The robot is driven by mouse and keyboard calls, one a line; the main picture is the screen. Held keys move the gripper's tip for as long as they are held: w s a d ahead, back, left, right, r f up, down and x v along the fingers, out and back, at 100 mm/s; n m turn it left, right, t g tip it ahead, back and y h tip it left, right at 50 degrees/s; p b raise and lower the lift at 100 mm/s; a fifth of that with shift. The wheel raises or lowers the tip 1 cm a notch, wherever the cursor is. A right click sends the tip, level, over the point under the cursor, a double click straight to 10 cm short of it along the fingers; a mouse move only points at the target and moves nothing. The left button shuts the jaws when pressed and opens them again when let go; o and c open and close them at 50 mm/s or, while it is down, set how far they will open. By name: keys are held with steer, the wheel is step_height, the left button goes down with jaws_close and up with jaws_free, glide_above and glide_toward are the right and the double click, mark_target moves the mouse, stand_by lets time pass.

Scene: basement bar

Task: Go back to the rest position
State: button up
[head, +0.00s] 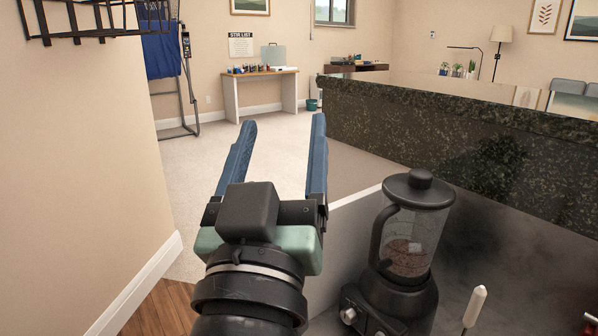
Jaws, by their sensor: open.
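My gripper (284,135) shows in the middle of the head view, its two blue fingers spread apart and pointing away from me. It is open, and nothing is between the fingers. It is up in the air, with the pale floor behind it. A black blender (402,236) with a clear jug stands just right of my gripper, apart from it. Some brown stuff lies in the bottom of the jug.
The blender stands on a dark counter (471,262). A white-handled tool (475,306) rises at the lower right. A speckled dark stone bar (440,125) runs behind. A beige wall (70,160) closes the left. A small table (262,80) stands far back; the pale floor (205,160) before it is clear.

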steer(key=s+d+r+t+y, duration=0.2)
steer(key=s+r+t, duration=0.2)
steer(key=s+r, duration=0.6)
step_height(320, 180, up, 36)
steer(key=w+p, duration=0.1)
steer(key=p, duration=3.2)
steer(key=shift+w+a+f+m+t+p, duration=0.2)
steer(key=shift+w+f+m+t+p, duration=0.1)
steer(key=shift+w+p, duration=0.1)
stand_by(1.8)
